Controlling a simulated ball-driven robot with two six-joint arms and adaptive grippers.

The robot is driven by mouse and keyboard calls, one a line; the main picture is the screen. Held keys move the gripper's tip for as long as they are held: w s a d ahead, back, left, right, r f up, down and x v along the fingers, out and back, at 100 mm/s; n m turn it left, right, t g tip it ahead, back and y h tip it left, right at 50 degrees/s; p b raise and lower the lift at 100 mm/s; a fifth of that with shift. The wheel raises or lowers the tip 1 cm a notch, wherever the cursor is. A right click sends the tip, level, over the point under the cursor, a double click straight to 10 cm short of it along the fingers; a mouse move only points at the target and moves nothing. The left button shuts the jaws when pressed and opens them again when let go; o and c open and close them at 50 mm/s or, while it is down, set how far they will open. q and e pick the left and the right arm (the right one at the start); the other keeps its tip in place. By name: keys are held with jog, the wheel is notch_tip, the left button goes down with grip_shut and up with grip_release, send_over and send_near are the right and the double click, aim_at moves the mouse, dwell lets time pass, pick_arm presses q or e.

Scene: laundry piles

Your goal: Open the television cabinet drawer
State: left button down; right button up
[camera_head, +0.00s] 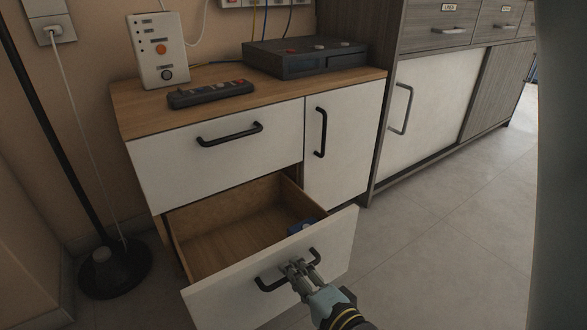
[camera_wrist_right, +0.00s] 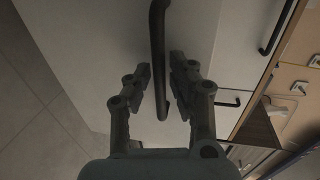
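The television cabinet (camera_head: 215,118) has a wooden top and white fronts. Its lower drawer (camera_head: 250,285) is pulled well out, showing a wooden interior (camera_head: 235,230) with a small blue item (camera_head: 302,227) at the right. My right gripper (camera_head: 300,270) is at the black bar handle (camera_head: 270,285) of this drawer. The upper drawer (camera_head: 215,160) is shut. My left gripper is not in view.
A remote control (camera_head: 210,94), a white box with buttons (camera_head: 158,50) and a dark device (camera_head: 305,58) stand on the cabinet top. A cabinet door (camera_head: 345,140) is shut. A round black stand base (camera_head: 115,268) is at left. The floor (camera_head: 450,240) at right is clear.

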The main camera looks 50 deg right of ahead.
jog(key=v, duration=1.1)
jog(key=shift+s, duration=0.2)
